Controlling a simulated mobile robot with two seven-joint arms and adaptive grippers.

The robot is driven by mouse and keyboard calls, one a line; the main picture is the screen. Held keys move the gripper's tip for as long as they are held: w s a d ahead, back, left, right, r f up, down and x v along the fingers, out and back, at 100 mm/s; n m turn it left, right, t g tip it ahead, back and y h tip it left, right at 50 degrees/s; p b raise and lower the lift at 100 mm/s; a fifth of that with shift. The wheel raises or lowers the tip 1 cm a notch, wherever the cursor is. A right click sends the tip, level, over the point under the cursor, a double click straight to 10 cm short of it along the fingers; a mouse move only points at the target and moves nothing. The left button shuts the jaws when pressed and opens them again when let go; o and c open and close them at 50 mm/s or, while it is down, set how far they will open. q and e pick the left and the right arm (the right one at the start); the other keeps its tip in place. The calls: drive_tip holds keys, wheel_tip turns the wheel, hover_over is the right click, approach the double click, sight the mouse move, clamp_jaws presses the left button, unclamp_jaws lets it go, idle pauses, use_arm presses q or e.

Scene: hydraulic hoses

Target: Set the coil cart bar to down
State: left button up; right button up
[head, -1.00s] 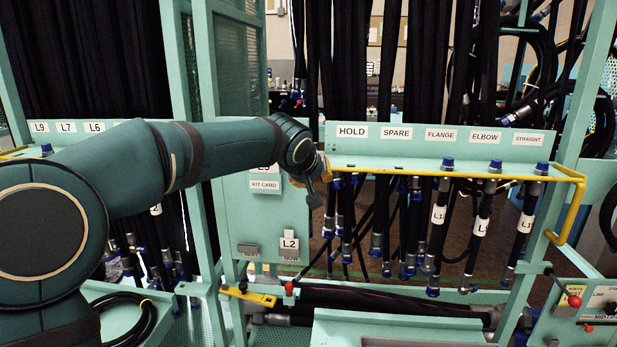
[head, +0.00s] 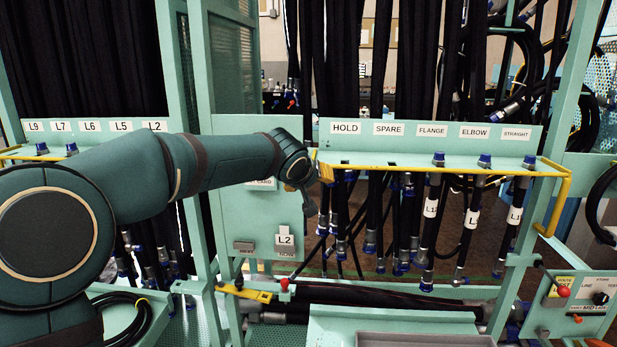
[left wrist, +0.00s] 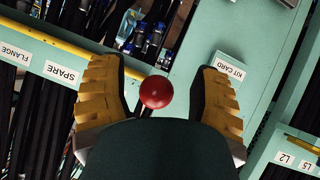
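A red ball knob (head: 284,284) stands near a yellow bar-like piece (head: 246,293) at the lower middle in the head view. I cannot tell for certain which part is the coil cart bar. My left gripper (head: 318,182) is above and slightly right of the knob, by the left end of the rail shelf. In the left wrist view, my left gripper (left wrist: 155,92) has its yellow-padded fingers wide apart, with a red ball (left wrist: 156,92) showing between them. Neither finger touches it in the picture. My right gripper is not in view.
A shelf with a yellow rail (head: 440,170) and hanging hoses fills the right. A teal label panel (head: 258,225) is beside my left gripper. A black hose coil (head: 124,318) lies lower left. Another red knob (head: 563,291) is on the right control box.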

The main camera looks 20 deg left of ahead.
use_arm(q)
drive_tip(key=shift+r, duration=0.25)
drive_tip(key=shift+s+r, duration=0.35)
drive_tip(key=shift+s, duration=0.1)
drive_tip(key=v, duration=1.1)
drive_tip(key=shift+f, duration=0.15)
drive_tip(key=s+d+f+m+g+h, duration=0.1)
drive_tip(key=d+f+m+g+h, duration=0.3)
drive_tip(key=f, duration=1.3)
drive_tip(key=d+f+n+g, duration=0.1)
drive_tip(key=d+f, duration=0.5)
drive_tip(key=f, duration=1)
drive_tip(key=s+d+f+g, duration=0.3)
drive_tip(key=s+f+g, duration=0.1)
drive_tip(key=s+f, duration=1.7)
wheel_tip(320, 180, down, 3)
drive_tip(key=shift+r, duration=0.15)
drive_tip(key=shift+s, duration=0.1)
